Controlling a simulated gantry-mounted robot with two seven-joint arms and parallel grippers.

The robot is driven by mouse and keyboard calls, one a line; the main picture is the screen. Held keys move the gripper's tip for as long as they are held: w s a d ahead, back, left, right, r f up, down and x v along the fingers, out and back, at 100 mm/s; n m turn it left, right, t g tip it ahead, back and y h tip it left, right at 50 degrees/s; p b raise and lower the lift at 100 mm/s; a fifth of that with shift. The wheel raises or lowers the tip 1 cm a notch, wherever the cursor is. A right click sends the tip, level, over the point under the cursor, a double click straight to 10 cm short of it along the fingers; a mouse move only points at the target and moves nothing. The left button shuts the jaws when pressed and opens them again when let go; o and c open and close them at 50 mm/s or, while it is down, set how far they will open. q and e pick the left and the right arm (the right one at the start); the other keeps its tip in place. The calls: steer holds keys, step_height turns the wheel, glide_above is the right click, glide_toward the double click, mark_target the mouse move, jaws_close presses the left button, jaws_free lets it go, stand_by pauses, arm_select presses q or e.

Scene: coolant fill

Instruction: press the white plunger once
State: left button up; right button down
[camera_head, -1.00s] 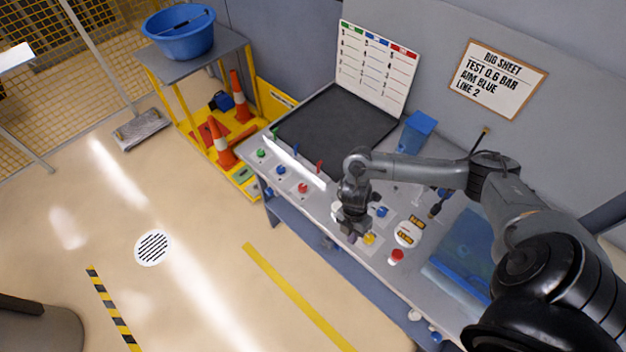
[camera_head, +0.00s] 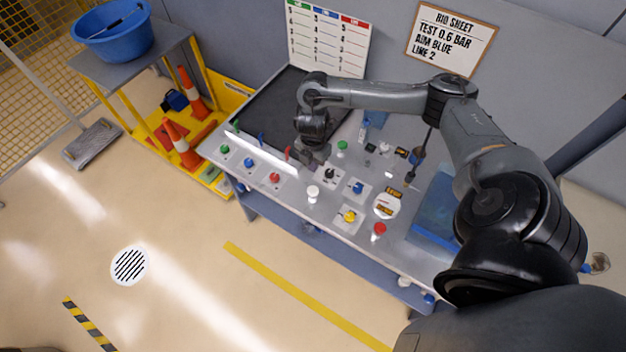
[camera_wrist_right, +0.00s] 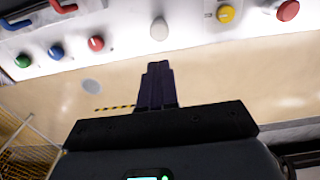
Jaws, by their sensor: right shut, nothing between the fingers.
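The white plunger (camera_head: 313,193) stands upright on the bench panel, between the red button and the yellow button. It also shows in the right wrist view (camera_wrist_right: 159,28), beyond the fingertips. My right gripper (camera_head: 318,157) is above the panel, behind the white plunger, and looks apart from it. In the right wrist view its fingers (camera_wrist_right: 157,68) are closed together with nothing between them. My left gripper is not in view.
Green, blue and red buttons (camera_head: 275,178) line the left part of the panel. A yellow button (camera_head: 349,216), a blue knob (camera_head: 358,187), a gauge (camera_head: 387,206) and another red button (camera_head: 379,229) are to the right. A blue tray (camera_head: 432,222) lies farther right.

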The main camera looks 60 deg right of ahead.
steer(key=b, duration=0.1)
glide_above(313, 190)
step_height(313, 190, down, 4)
steer(key=f, duration=0.1)
step_height(313, 190, down, 7)
steer(key=shift+a+f, duration=0.1)
steer(key=shift+f, duration=0.85)
